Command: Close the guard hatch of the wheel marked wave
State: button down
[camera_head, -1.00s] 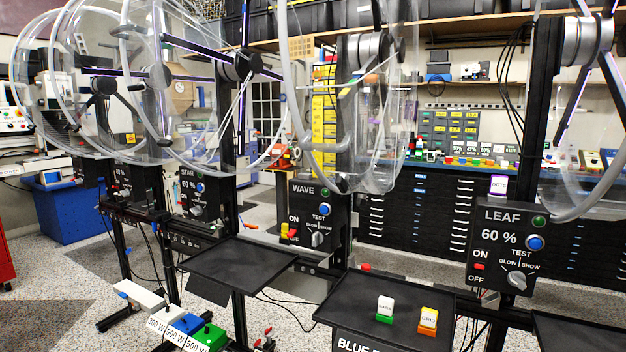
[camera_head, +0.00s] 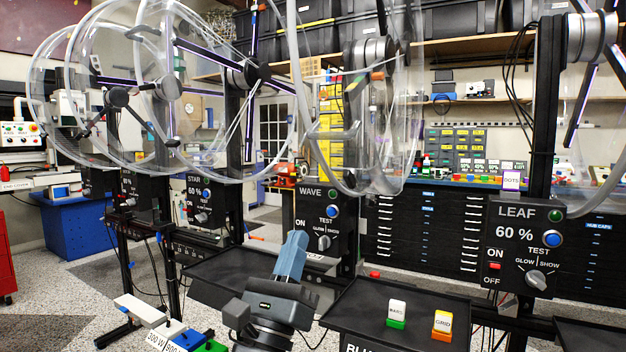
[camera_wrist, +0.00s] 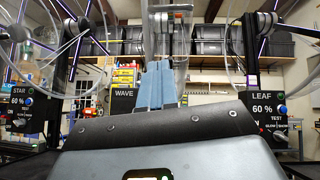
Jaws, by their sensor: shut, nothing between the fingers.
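The control panel marked WAVE (camera_head: 314,210) stands at the middle of the head view and shows small behind my fingers in the wrist view (camera_wrist: 123,97). The clear acrylic wheel (camera_head: 372,168) rises above it. My gripper (camera_head: 297,238), with blue fingers, is in front of and below the WAVE panel, pointing upward. It is shut and empty. In the wrist view its fingers (camera_wrist: 158,68) point towards the clear wheel (camera_wrist: 178,50).
The STAR panel (camera_head: 199,204) and its clear wheel are to the left. The LEAF panel (camera_head: 520,243) is to the right. Black trays (camera_head: 350,302) jut out below the panels; one holds a white-green block (camera_head: 396,313) and a yellow block (camera_head: 442,325).

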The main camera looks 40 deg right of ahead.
jog(key=w+d+r+m+g+p, duration=0.1)
jog(key=w+d+r+m, duration=0.1)
jog(key=r, duration=0.4)
jog(key=w+d+r+m+g+h+p, duration=0.1)
jog(key=w+d+r, duration=0.1)
jog(key=d+r, duration=0.3)
notch_tip(320, 180, up, 2)
jog(key=shift+r+m+g+p, duration=0.1)
jog(key=shift+m+g+p, duration=0.2)
jog(key=shift+m+p, duration=0.1)
jog(key=shift+r, duration=0.1)
